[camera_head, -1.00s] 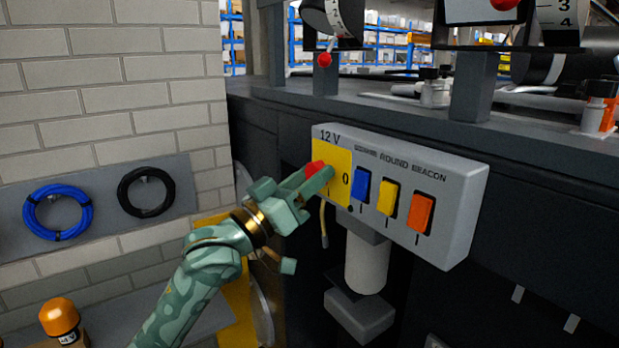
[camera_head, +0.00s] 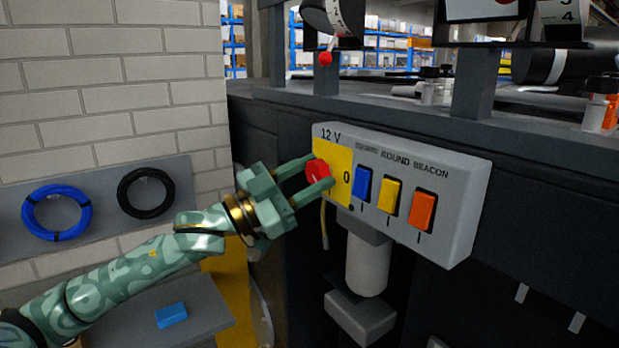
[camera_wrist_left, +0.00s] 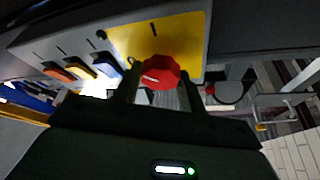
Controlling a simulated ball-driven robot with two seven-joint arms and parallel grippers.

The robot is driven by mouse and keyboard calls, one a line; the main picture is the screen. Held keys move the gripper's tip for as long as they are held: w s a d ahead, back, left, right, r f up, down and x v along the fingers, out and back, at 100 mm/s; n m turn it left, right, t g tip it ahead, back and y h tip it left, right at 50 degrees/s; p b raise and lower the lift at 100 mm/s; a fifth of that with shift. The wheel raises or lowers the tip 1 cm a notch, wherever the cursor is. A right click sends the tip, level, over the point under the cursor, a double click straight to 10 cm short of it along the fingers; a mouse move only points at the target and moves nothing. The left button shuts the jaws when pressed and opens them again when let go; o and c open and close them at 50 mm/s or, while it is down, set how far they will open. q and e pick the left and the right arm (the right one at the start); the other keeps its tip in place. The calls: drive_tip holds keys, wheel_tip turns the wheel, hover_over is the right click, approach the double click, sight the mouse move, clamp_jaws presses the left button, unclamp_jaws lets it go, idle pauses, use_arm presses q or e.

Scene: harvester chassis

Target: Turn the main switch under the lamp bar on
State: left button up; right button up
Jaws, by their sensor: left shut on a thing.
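The main switch is a red knob (camera_head: 318,172) on a yellow plate (camera_head: 340,186) at the left end of a grey switch box (camera_head: 455,215) marked "12 V". A "0" is printed to the right of the knob. My left gripper (camera_head: 319,178) is shut on the red knob, one finger above and one below it in the head view. In the left wrist view the knob (camera_wrist_left: 160,72) sits between the two fingers, with a pale mark line across its face. Which printed mark the line points to is hard to tell. My right gripper is not in view.
Blue (camera_head: 362,186), yellow (camera_head: 389,196) and orange (camera_head: 423,211) rocker switches sit right of the knob. A grey cylinder (camera_head: 366,265) is below the box. A brick wall with blue (camera_head: 57,212) and black cable coils is at left.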

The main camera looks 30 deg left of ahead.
use_arm(q)
drive_tip(key=m+g, duration=0.1)
drive_tip(key=m, duration=0.3)
drive_tip(key=shift+r+h+p, duration=0.1)
drive_tip(key=shift+h+p, duration=0.2)
drive_tip(key=shift+h, duration=0.1)
drive_tip(key=shift+m+g+h+p, duration=0.35)
drive_tip(key=shift+m+g, duration=0.35)
drive_tip(key=shift+m, duration=0.4)
drive_tip(key=m+p, duration=0.1)
drive_tip(key=m, duration=0.1)
drive_tip(key=m+g+p, duration=0.1)
drive_tip(key=shift+a+r+m+g, duration=0.1)
drive_tip(key=shift+r+m+g, duration=0.05)
drive_tip(key=shift+m+g, duration=0.2)
drive_tip(key=shift+m+g+p, duration=0.25)
drive_tip(key=shift+m+p, duration=0.45)
drive_tip(key=shift+m, duration=0.35)
drive_tip(key=shift+f, duration=0.2)
drive_tip(key=o, duration=1)
drive_tip(key=shift+c, duration=0.2)
